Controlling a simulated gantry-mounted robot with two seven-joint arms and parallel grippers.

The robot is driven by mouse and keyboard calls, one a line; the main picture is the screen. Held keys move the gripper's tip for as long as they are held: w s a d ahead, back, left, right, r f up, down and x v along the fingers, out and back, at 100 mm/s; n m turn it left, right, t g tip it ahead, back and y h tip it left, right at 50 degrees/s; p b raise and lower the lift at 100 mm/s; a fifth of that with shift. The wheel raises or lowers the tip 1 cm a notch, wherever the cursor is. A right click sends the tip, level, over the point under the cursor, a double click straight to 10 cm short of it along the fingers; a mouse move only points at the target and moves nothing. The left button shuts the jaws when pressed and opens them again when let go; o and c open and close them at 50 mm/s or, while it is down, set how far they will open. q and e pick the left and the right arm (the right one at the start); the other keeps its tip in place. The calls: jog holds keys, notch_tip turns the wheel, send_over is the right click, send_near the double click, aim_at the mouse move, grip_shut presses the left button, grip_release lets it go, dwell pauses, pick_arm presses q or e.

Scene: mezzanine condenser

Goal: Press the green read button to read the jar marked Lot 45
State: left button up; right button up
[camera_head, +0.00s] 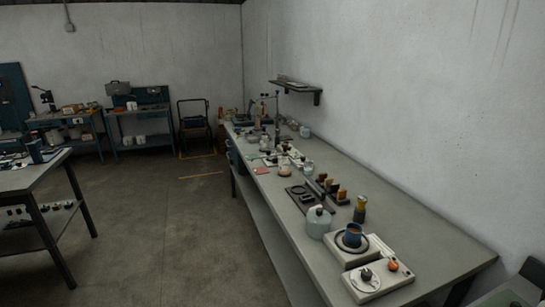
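Neither of my grippers shows in the head view. A long grey bench (420,240) runs along the right wall with many small items on it. Small jars stand around its middle and far part, among them a jar with reddish contents (285,171) and a pale jar (305,131). Any lot markings are too small to read, so I cannot tell which jar is Lot 45. I cannot make out a green read button. A white device with a dial and an orange knob (392,265) sits at the near end.
Another table (30,178) stands at left. The concrete floor (165,235) between is clear.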

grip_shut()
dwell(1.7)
